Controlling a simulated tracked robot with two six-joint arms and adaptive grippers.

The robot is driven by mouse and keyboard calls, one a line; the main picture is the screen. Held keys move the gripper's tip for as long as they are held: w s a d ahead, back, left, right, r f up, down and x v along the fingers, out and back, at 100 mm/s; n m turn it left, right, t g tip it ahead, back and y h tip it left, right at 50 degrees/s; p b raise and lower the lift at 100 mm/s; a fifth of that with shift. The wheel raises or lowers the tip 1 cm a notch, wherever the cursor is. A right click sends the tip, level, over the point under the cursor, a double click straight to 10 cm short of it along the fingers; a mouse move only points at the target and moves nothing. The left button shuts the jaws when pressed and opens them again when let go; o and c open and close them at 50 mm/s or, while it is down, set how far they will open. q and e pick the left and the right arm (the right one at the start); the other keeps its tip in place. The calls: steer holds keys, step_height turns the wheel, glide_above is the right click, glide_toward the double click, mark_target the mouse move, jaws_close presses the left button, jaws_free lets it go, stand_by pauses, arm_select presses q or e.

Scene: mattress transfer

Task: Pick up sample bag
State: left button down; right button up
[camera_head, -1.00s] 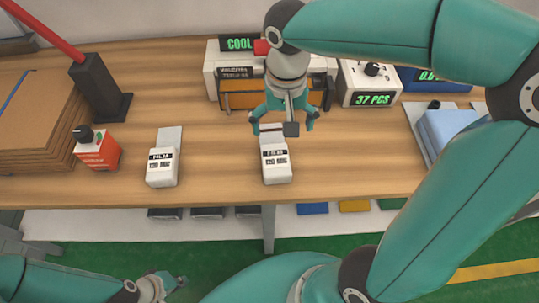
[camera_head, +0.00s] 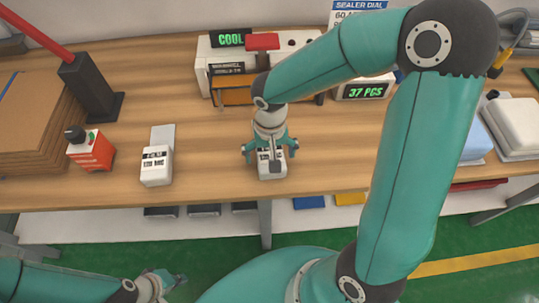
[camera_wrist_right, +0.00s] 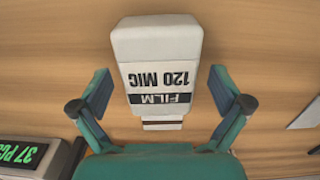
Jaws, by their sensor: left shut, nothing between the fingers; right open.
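A white bag-like pack (camera_head: 272,172) lies on the wooden table (camera_head: 330,165) below my right gripper, which partly covers it. In the right wrist view the pack (camera_wrist_right: 156,60) shows a label reading FILM 120 MIC. My right gripper (camera_head: 270,150) is open, one finger on each side of the pack; in the right wrist view a gap of bare table shows beside each finger (camera_wrist_right: 158,92). A similar white pack (camera_head: 157,167) with a grey flap lies to the left. My left gripper (camera_head: 168,283) is shut and empty, low in front of the table.
Behind is a white machine (camera_head: 203,68) with a COOL display and red handle. A 37 PCS counter (camera_head: 365,91) stands right of it. An orange-red bottle (camera_head: 92,153) and stacked cardboard (camera_head: 30,120) are at left. White packs (camera_head: 515,122) lie at right.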

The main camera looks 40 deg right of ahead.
steer(key=shift+f, duration=0.6)
steer(key=c, duration=1.3)
steer(key=shift+r, duration=0.15)
